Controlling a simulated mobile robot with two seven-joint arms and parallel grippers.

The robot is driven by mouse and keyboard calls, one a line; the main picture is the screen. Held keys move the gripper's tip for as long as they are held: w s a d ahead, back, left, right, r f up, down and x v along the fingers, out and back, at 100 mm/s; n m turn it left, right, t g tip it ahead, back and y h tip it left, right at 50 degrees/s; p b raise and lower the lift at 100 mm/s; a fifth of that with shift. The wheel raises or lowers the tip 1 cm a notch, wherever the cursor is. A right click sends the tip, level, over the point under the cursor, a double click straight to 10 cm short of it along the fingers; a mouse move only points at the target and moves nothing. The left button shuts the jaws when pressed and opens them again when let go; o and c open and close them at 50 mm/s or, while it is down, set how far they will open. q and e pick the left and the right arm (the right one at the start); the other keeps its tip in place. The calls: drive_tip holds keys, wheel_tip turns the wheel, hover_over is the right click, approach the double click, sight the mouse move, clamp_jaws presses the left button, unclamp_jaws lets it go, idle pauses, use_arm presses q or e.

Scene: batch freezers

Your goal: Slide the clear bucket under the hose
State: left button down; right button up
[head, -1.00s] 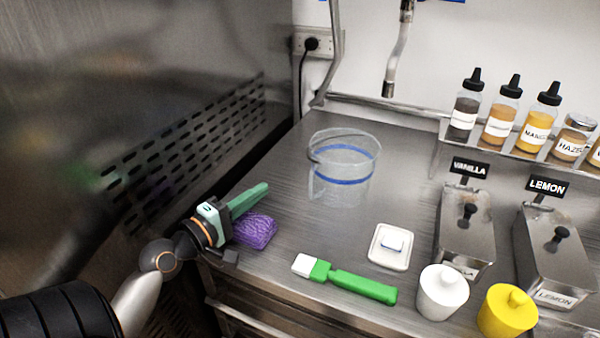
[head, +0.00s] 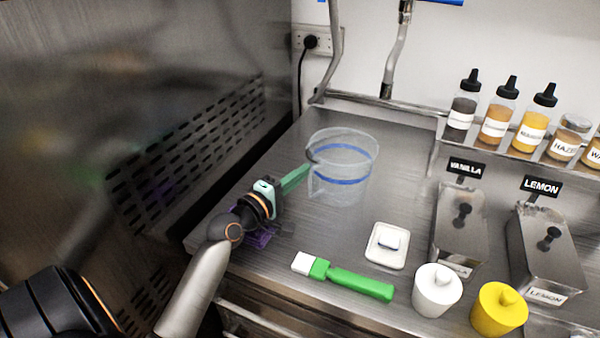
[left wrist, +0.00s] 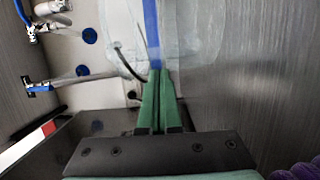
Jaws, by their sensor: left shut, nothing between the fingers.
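The clear bucket (head: 343,165) with blue bands stands upright on the steel counter below the back wall. My left gripper (head: 308,168) is shut and empty, its green fingers pointing at the bucket's left side. In the left wrist view, the shut fingers (left wrist: 156,75) reach to the bucket's clear wall (left wrist: 190,52); I cannot tell whether they touch it. The hose (head: 390,70) hangs on the wall, behind and to the right of the bucket. My right gripper is not in view.
A purple cloth (head: 262,238) lies under my left wrist.

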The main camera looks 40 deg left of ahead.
sight(337, 172)
use_arm(q)
drive_tip(key=w+d+p, duration=0.4)
drive_tip(key=w+d, duration=0.1)
drive_tip(key=shift+w+d+r, duration=0.1)
drive_tip(key=shift+d+r, duration=0.05)
drive_tip(key=shift+d, duration=0.1)
drive_tip(key=shift+w+d, duration=0.3)
